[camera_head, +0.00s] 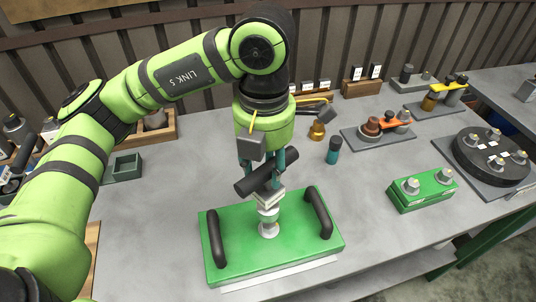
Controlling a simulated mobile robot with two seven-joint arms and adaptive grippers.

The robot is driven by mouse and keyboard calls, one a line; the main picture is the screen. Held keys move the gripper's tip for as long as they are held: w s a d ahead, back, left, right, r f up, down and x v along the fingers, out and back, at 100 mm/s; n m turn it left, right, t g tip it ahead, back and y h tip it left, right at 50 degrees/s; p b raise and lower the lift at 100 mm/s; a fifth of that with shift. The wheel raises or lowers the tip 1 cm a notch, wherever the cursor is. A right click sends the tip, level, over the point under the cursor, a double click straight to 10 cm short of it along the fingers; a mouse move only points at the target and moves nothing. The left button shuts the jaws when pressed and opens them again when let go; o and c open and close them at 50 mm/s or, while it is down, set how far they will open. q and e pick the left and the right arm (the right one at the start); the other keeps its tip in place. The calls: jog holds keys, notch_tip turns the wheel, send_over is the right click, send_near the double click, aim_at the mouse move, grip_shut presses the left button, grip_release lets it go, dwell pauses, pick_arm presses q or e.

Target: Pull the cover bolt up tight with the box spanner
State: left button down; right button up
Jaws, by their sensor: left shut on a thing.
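My left gripper (264,178) comes down over the middle of the green cover (235,245) and is shut on the box spanner (254,180). The spanner shows as a thick dark bar lying tilted between the fingers. Pale grey blocky parts and a short round piece stand in line under it, down to a pale round washer-like disc (269,231) at the cover's centre. The cover bolt itself is not clearly told apart from these parts. Whether the spanner sits fully on the bolt is hard to see. The cover has two black handles, left (215,239) and right (318,212). My right gripper is out of view.
A dark teal cylinder (333,150) and a brass piece (317,131) stand behind the cover. A green block with metal knobs (422,192) and a black round plate (485,165) are to the right. Clear grey table lies between cover and green block.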

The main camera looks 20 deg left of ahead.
pick_arm(q)
jog(key=shift+f+n, duration=0.25)
jog(key=shift+n, duration=0.55)
jog(key=shift+s+f+n+p, duration=0.1)
jog(key=shift+f+n+p, duration=0.2)
jog(key=shift+n, duration=0.4)
jog(key=n+p, duration=0.2)
jog(key=n, duration=0.1)
jog(key=n+p, duration=0.2)
jog(key=n, duration=0.1)
jog(key=shift+s+d, duration=0.1)
jog(key=shift+s, duration=0.1)
jog(key=shift+f+n, duration=0.35)
jog(key=shift+n, duration=0.45)
jog(key=shift+f+n, duration=0.15)
jog(key=shift+n, duration=0.55)
jog(key=n, duration=0.2)
jog(key=shift+d+f+n, duration=0.1)
jog(key=shift+d+n, duration=0.05)
jog(key=shift+n, duration=0.25)
jog(key=n, duration=0.4)
jog(key=shift+s+d+f, duration=0.1)
jog(key=n, duration=0.3)
jog(key=shift+d+f+n, duration=0.1)
jog(key=shift+f+n, duration=0.05)
jog(key=shift+n, duration=0.25)
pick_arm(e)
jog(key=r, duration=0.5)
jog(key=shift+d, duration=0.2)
